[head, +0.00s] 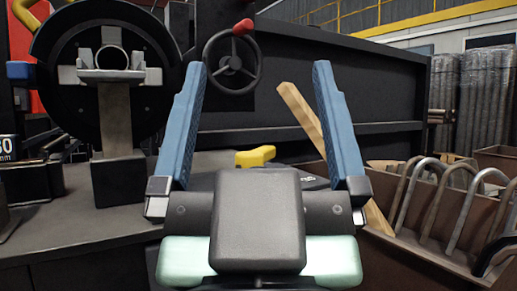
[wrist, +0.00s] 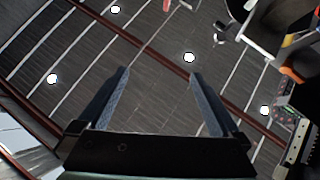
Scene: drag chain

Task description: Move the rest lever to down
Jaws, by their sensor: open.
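My gripper (head: 258,68) is open and empty, its two blue fingers raised wide apart in the middle of the head view. It also shows open in the wrist view (wrist: 160,73), with only the ceiling between the fingers. No part is labelled as the rest lever, so I cannot tell which one it is. A yellow handle (head: 255,156) shows low between the fingers, its base hidden behind my gripper. A blue-ended handle (head: 20,71) sticks out at the far left beside a round black machine head. A red knob (head: 243,27) tops a black handwheel (head: 231,63) behind the fingers.
The round machine head (head: 108,35) and its grey post (head: 117,130) stand on a dark bench at left. A wooden bar (head: 302,112) leans near the right finger. A brown rack of bent metal rods (head: 420,225) stands at right.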

